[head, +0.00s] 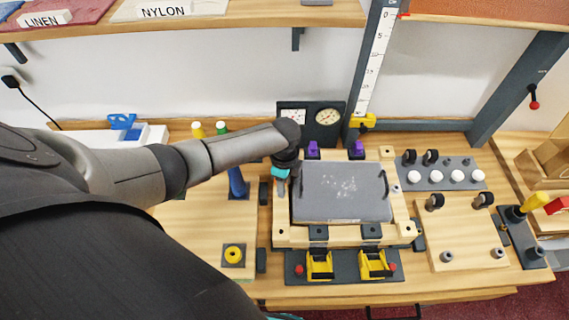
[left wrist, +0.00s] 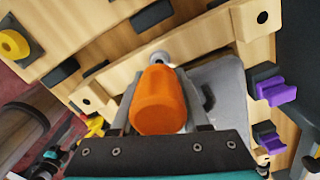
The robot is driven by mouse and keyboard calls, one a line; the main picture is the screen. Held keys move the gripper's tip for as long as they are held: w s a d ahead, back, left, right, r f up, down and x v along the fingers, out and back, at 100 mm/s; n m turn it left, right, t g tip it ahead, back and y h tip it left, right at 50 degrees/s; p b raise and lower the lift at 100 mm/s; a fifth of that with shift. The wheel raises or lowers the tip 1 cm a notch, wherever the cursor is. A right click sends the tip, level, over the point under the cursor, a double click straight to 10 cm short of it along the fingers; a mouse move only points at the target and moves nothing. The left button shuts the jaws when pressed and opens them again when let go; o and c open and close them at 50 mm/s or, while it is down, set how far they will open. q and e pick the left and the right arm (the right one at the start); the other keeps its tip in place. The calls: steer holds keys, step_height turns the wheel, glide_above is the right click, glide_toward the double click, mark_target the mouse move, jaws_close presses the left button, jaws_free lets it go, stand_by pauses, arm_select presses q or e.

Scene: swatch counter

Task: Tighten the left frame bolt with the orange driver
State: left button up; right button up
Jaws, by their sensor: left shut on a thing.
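My left gripper (head: 282,188) is over the left side of a pale wooden frame (head: 283,218) that surrounds a grey panel (head: 340,195). In the left wrist view it is shut on the orange driver (left wrist: 160,100), with a finger on each side of the handle. A grey round piece (left wrist: 158,58) shows just past the handle, at the frame's left bar (left wrist: 215,35). I cannot tell whether it is the bolt or part of the driver. The driver's tip is hidden behind the handle. In the head view my wrist hides the driver. My right gripper is not in view.
Purple clamps (head: 357,150) stand behind the frame and yellow clamps (head: 373,265) in front. A gauge box (head: 325,118) is at the back. A blue holder (head: 237,183) and a yellow ring (head: 234,255) are left of the frame. Bare wood lies between them.

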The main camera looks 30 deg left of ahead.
arm_select(q)
steer(key=m, duration=0.3)
steer(key=shift+s+a+f, duration=0.1)
steer(key=shift+s, duration=0.15)
jaws_close()
steer(key=m, duration=0.2)
steer(key=m+b, duration=0.1)
steer(key=m, duration=0.1)
steer(key=shift+s+a, duration=0.15)
steer(key=shift+s, duration=0.05)
steer(key=m, duration=0.3)
steer(key=shift+s+a+m+b, duration=0.1)
steer(key=shift+s+m+b, duration=0.05)
steer(key=shift+m+b, duration=0.25)
steer(key=m, duration=0.4)
steer(key=shift+s+a+b, duration=0.1)
steer(key=shift+s+b, duration=0.1)
steer(key=shift+b, duration=0.2)
steer(key=o, duration=0.9)
jaws_free()
steer(key=shift+w, duration=0.1)
